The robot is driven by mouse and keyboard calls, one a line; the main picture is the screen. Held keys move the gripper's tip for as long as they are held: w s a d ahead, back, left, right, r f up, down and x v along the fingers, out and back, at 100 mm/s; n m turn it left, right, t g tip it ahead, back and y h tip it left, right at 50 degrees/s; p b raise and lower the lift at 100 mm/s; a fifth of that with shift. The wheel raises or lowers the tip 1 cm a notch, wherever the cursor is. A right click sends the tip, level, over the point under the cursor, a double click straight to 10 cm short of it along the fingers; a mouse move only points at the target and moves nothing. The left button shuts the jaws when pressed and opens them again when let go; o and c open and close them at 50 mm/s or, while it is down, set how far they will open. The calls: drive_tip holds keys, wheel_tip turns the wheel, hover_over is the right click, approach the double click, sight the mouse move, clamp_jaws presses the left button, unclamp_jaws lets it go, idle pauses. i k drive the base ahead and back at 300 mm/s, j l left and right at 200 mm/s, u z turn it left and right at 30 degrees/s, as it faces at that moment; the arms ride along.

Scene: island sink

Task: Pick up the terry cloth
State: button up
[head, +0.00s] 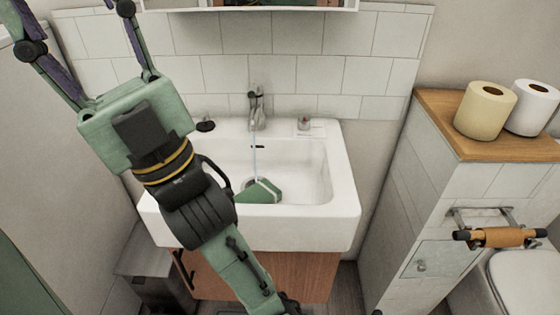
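My gripper (85,40) is raised at the top left, close to the camera. Its two dark and purple fingers are spread wide with nothing seen between them; the fingertips are cut off by the top edge. No terry cloth can be made out with certainty. A green item with a pale stripe (258,192) lies in the sink basin, partly hidden behind my arm; I cannot tell whether it is cloth. My gripper is well apart from it.
A white sink (335,205) has a metal tap (257,108) with a thin stream below it. On the right, a cabinet's wooden top (440,118) holds a cream roll (485,110) and a white roll (533,107). An orange-brown roll (502,237) hangs below, near a toilet (525,285).

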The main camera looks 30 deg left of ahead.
sight(264, 191)
drive_tip(key=u, duration=1.1)
drive_tip(key=i+l+u, duration=0.1)
drive_tip(key=l+u, duration=0.6)
drive_tip(key=k+l+u, duration=0.2)
drive_tip(key=u, duration=0.25)
drive_tip(key=i+l+z, duration=0.1)
drive_tip(key=l+z, duration=0.15)
drive_tip(key=i+l+z, duration=0.2)
drive_tip(key=l, duration=0.15)
drive_tip(key=k, duration=0.05)
